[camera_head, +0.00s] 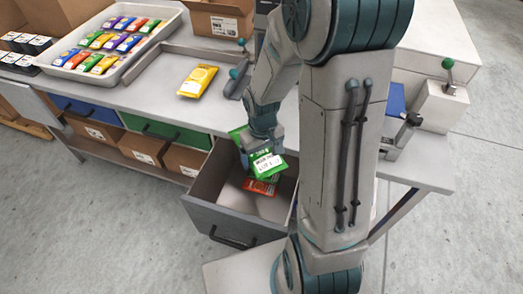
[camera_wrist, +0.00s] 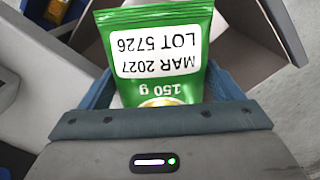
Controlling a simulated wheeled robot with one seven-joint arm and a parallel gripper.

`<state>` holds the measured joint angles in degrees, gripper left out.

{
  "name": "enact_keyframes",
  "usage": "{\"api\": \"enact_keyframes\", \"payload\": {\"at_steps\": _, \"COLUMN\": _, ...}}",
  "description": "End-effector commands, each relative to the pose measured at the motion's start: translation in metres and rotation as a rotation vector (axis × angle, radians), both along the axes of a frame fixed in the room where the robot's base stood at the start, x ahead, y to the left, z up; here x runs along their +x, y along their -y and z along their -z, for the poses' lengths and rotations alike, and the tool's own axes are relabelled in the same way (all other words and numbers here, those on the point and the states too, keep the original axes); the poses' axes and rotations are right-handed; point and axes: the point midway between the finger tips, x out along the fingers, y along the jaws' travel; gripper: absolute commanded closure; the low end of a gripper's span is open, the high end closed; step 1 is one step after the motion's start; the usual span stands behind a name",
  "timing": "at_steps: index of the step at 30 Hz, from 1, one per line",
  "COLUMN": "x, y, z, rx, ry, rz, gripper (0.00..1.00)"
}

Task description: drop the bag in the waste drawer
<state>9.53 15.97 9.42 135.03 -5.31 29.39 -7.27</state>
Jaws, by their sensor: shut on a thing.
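My gripper (camera_head: 262,148) is shut on a green bag (camera_head: 268,165) and holds it over the open grey waste drawer (camera_head: 232,220). In the wrist view the green bag (camera_wrist: 165,95) fills the space between the fingers. A red-orange packet (camera_head: 260,187) lies inside the drawer, partly below the held bag. More green shows behind my gripper in the head view; I cannot tell if it belongs to the same bag.
A yellow packet (camera_head: 198,81) lies alone on the bench (camera_head: 150,95). A white tray (camera_head: 62,72) of colourful packets stands at the back left. Shut blue (camera_head: 85,108) and green (camera_head: 165,133) drawer fronts and cardboard boxes (camera_head: 143,148) are left of the open drawer. Floor in front is clear.

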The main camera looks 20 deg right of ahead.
Motion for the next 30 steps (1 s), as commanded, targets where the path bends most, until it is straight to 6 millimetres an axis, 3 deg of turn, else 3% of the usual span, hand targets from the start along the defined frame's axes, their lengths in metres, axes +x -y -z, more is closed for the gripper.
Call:
{"api": "enact_keyframes", "payload": {"at_steps": 1, "x": 0.0, "y": 0.0, "z": 0.012, "rx": 0.0, "ry": 0.0, "rz": 0.0, "gripper": 0.4}}
{"api": "enact_keyframes", "payload": {"at_steps": 6, "x": 0.0, "y": 0.0, "z": 0.025, "rx": 0.0, "ry": 0.001, "rz": 0.0, "gripper": 0.4}}
{"api": "enact_keyframes", "payload": {"at_steps": 15, "x": 0.0, "y": 0.0, "z": 0.025, "rx": 0.0, "ry": 0.002, "rz": 0.0, "gripper": 0.4}}
{"api": "enact_keyframes", "payload": {"at_steps": 16, "x": 0.0, "y": 0.0, "z": 0.025, "rx": 0.0, "ry": 0.001, "rz": 0.0, "gripper": 0.06}}
{"api": "enact_keyframes", "payload": {"at_steps": 17, "x": 0.0, "y": 0.0, "z": 0.025, "rx": 0.0, "ry": 0.001, "rz": 0.0, "gripper": 0.0}}
{"api": "enact_keyframes", "payload": {"at_steps": 25, "x": 0.0, "y": 0.0, "z": 0.024, "rx": 0.0, "ry": 0.001, "rz": 0.0, "gripper": 0.0}}
{"api": "enact_keyframes", "payload": {"at_steps": 30, "x": 0.001, "y": 0.0, "z": 0.008, "rx": -0.001, "ry": 0.005, "rz": 0.0, "gripper": 0.0}}
